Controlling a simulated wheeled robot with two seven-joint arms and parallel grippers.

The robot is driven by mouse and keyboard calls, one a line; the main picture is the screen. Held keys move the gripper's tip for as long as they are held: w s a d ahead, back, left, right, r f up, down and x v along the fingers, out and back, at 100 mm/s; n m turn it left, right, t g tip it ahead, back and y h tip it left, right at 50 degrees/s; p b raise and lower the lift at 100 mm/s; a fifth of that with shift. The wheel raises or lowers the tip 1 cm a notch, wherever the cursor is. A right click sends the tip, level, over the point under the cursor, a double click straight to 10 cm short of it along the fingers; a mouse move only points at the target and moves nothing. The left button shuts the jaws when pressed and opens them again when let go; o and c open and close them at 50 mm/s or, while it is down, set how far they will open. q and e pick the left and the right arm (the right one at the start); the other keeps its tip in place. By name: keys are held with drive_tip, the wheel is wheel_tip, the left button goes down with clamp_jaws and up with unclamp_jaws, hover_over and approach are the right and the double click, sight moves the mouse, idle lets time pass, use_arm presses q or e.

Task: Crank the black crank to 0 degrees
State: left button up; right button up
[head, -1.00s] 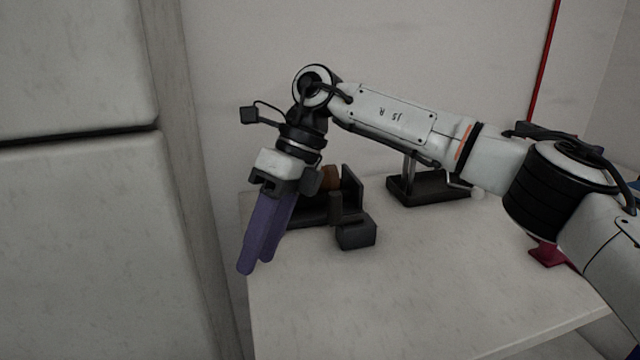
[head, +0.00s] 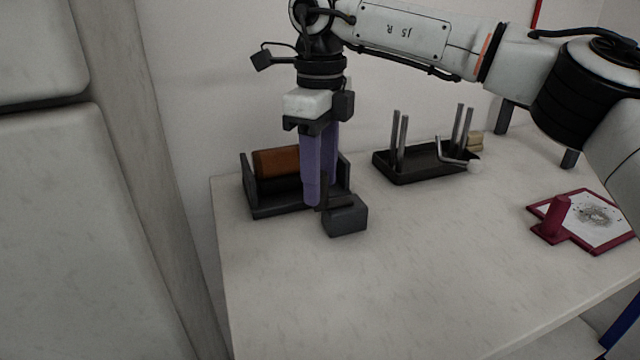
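The black crank (head: 346,216) is a dark block handle at the front right side of a dark roller holder (head: 275,209). A brown roll (head: 276,162) lies in the holder. My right gripper (head: 318,198) points down with its purple fingers in front of the holder's right end. The fingertips are just left of and slightly above the crank block. They overlap the crank's arm in the picture, and I cannot tell whether they touch it. The fingers look close together, and the gap between them is not clear. My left gripper is out of view.
A red-framed board (head: 602,240) with a red handle lies at the right. The table (head: 400,270) is clear in front. A wall is close behind.

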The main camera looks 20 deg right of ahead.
drive_tip(key=shift+f, duration=0.55)
clamp_jaws()
drive_tip(key=shift+w, duration=0.1)
